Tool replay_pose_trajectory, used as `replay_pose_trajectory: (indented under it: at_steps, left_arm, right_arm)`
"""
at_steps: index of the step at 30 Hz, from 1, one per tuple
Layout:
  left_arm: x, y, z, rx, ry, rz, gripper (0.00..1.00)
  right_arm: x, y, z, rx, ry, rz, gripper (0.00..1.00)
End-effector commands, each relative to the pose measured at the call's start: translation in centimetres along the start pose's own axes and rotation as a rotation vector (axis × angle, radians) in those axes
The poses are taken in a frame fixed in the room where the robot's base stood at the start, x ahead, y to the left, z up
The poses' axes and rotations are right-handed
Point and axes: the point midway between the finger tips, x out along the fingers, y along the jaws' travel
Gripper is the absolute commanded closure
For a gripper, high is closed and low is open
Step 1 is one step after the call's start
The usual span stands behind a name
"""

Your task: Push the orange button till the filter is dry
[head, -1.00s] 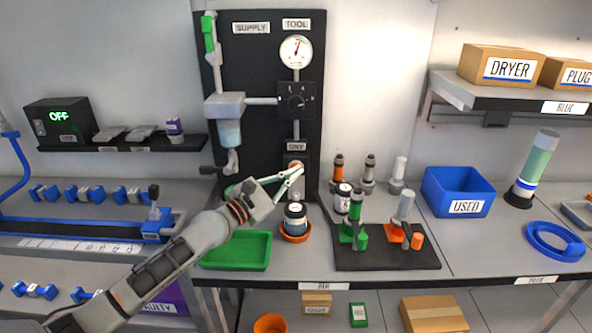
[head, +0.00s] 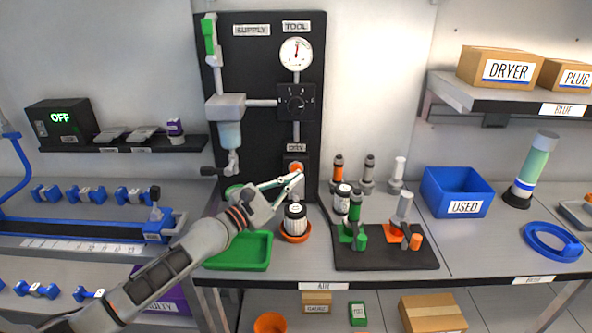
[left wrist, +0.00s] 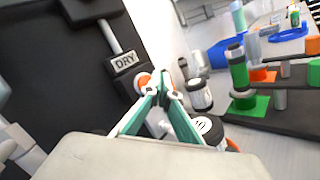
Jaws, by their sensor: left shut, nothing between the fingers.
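The orange button (head: 296,167) sits under the DRY label on the black panel; it also shows in the left wrist view (left wrist: 142,82). My left gripper (head: 299,176) is shut and empty, its tips just below and in front of the button in the head view. In the left wrist view its tips (left wrist: 163,75) are just right of the button. I see no clear contact. The filter (head: 296,221), pale and pleated with a dark top and white round label, stands upright in an orange dish (head: 295,238) below the button. My right gripper is not in view.
A green tray (head: 238,251) lies left of the filter. A black mat (head: 385,260) with green and orange stands is to the right. A blue USED bin (head: 457,190) stands further right.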

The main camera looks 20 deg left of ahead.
Motion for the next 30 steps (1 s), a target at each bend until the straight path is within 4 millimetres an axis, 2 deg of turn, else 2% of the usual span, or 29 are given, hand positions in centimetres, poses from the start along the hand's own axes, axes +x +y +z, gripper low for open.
replay_pose_trajectory:
  at_steps: [15, 30]
  left_arm:
    - [-3.0, -2.1, 2.4, 0.0, 0.0, -0.001, 1.0]
    - [-3.3, -2.4, 2.4, 0.0, 0.0, 0.0, 1.0]
  right_arm:
    - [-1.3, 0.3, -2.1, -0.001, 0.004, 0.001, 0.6]
    - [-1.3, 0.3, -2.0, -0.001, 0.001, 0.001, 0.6]
